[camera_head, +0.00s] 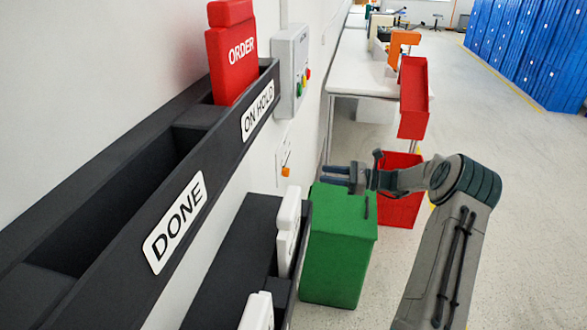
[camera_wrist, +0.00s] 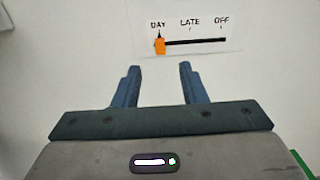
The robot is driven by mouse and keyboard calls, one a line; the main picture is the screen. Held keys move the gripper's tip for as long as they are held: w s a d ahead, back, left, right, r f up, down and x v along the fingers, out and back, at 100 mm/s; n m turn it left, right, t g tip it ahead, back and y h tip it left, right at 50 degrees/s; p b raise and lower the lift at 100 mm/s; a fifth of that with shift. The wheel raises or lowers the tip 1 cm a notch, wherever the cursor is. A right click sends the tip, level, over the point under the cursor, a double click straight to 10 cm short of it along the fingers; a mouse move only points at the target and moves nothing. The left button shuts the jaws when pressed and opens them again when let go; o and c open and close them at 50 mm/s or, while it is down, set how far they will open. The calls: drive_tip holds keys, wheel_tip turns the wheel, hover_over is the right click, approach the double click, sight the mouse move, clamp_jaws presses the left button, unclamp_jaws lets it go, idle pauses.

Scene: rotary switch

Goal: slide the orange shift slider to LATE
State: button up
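The orange shift slider (camera_wrist: 160,45) stands at the left end of its black track, under DAY, in the wrist view. The label panel (camera_wrist: 190,34) reads DAY, LATE and OFF from left to right, with LATE above the middle of the track. In the head view the orange slider (camera_head: 285,171) shows small on the wall. My gripper (camera_wrist: 158,72) is open and empty, its two blue fingers pointing at the wall below the panel, with the slider between their lines. It also shows in the head view (camera_head: 336,175), to the right of the slider and apart from it.
A black rack (camera_head: 215,150) with DONE and ON HOLD labels and a red ORDER card (camera_head: 232,55) juts out at the left. A grey box with buttons (camera_head: 291,70) hangs above the slider. A green bin (camera_head: 338,250) stands beneath my gripper, a red bin (camera_head: 398,208) behind.

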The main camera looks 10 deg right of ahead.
sight(286, 171)
drive_tip(key=x, duration=1.1)
drive_tip(key=shift+p, duration=0.45)
clamp_jaws()
